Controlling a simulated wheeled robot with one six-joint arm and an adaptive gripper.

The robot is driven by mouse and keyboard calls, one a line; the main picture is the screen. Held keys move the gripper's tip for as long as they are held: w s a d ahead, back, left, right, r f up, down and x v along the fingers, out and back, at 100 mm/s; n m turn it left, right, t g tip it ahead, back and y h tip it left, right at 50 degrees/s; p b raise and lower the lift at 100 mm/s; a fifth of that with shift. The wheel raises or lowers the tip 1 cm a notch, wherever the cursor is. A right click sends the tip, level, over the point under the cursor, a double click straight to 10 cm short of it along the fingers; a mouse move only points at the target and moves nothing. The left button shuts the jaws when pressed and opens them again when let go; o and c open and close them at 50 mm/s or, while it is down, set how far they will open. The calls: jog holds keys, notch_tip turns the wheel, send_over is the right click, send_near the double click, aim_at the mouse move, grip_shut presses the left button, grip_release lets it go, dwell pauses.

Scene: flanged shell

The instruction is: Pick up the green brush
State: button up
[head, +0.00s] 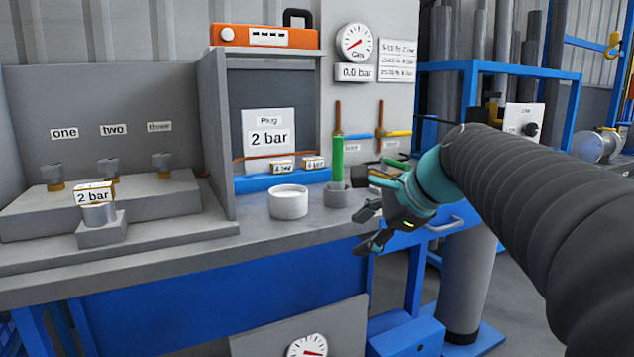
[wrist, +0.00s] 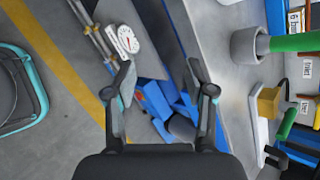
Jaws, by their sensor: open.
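A thick green upright handle (head: 338,158), which looks like the green brush, stands in a small grey cup (head: 337,195) on the bench. Any bristles are hidden. In the wrist view the green handle (wrist: 292,42) sticks out of the grey cup (wrist: 246,46) at the upper right. My gripper (head: 366,228) is open and empty, in front of the bench's front edge and to the lower right of the cup, apart from it. In the wrist view my gripper's fingers (wrist: 160,78) are spread with nothing between them; the cup lies right of them.
A white bowl (head: 289,202) stands left of the cup. Right of the cup lie small items, including another thin green handle (head: 396,163). A grey divider (head: 216,135) and a stepped block (head: 100,205) fill the left of the bench.

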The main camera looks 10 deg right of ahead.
aim_at(342, 172)
jog(key=w+d+r+m+t+y+b, duration=0.1)
jog(key=w+d+r+m+t+y, duration=0.2)
jog(key=w+d+r+m, duration=0.65)
jog(key=x, duration=0.3)
jog(key=r+x, duration=0.1)
jog(key=x, duration=0.3)
jog(key=b+x, duration=0.1)
jog(key=x, duration=0.2)
jog(key=shift+w+a, duration=0.25)
jog(key=shift+a, duration=0.3)
jog(key=shift+b+x, duration=0.3)
jog(key=shift+x, duration=2.3)
jog(key=shift+s+a, duration=0.1)
jog(key=shift+s, duration=0.05)
grip_shut()
